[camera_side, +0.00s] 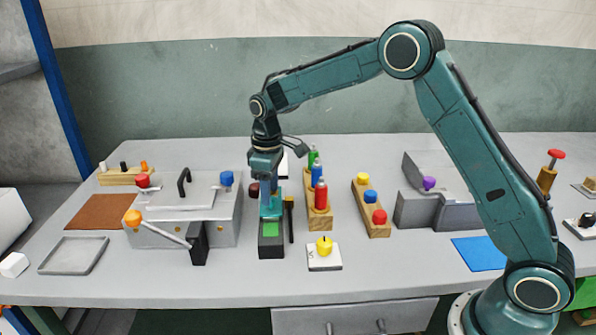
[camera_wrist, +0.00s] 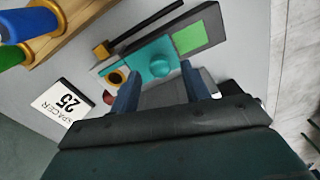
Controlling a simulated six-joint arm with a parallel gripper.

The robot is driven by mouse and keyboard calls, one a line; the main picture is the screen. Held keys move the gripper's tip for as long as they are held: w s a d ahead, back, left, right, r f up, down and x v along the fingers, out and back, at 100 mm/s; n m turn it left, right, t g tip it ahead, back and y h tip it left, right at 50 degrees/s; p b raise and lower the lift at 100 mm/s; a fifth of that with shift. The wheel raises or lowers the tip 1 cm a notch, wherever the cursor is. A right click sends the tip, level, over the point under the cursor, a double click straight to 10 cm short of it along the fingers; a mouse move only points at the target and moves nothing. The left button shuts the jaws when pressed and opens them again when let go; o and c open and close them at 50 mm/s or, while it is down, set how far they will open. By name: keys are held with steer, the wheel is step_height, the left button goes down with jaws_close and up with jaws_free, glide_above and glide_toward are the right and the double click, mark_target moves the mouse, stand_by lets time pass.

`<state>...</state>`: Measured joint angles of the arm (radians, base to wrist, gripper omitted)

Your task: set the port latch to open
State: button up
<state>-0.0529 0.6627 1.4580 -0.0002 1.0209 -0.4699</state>
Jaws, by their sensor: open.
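The port latch looks to be the teal slide (camera_wrist: 143,60) with a round teal knob (camera_wrist: 160,66), on a dark base (camera_side: 271,251). A green patch (camera_side: 270,229) shows on the base at the near end in the side view; it also shows in the wrist view (camera_wrist: 188,38). A gold-ringed dark hole (camera_wrist: 115,78) is at the slide's other end. My gripper (camera_wrist: 161,72) is open, pointing down over the slide, with the knob between its fingertips. I cannot tell whether the fingers touch the knob. In the side view my gripper partly hides the slide.
A black rod with a gold block (camera_wrist: 101,49) lies close beside the base. A wooden rack (camera_side: 319,216) with coloured cylinders stands to its right. A yellow knob on a white plate (camera_side: 324,262) is nearby.

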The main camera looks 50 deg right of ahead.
steer(key=shift+f, duration=1.35)
